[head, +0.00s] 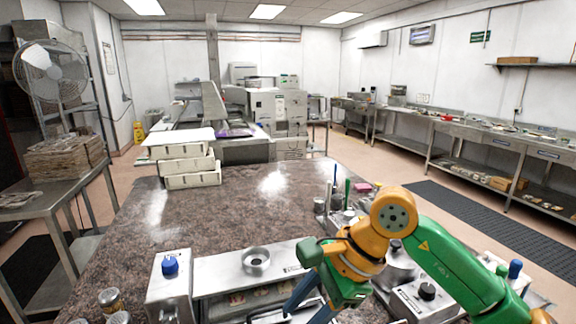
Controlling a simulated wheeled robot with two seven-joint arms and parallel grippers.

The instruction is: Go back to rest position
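My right arm comes in from the lower right, green and orange. Its gripper (309,304) hangs at the bottom of the head view, over the front of the silver machine (218,272) on the stone-topped counter. Its two blue fingers stand apart with a gap between them, and I see nothing held there. The lower fingertips are close to or past the picture's bottom edge. My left gripper and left arm are not in view.
The speckled counter (225,215) is clear in its middle. White stacked boxes (190,168) stand at its far left. A box with a blue knob (170,267) and small jars (110,299) are at the front left. Cups with upright tools (335,200) stand beside my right arm.

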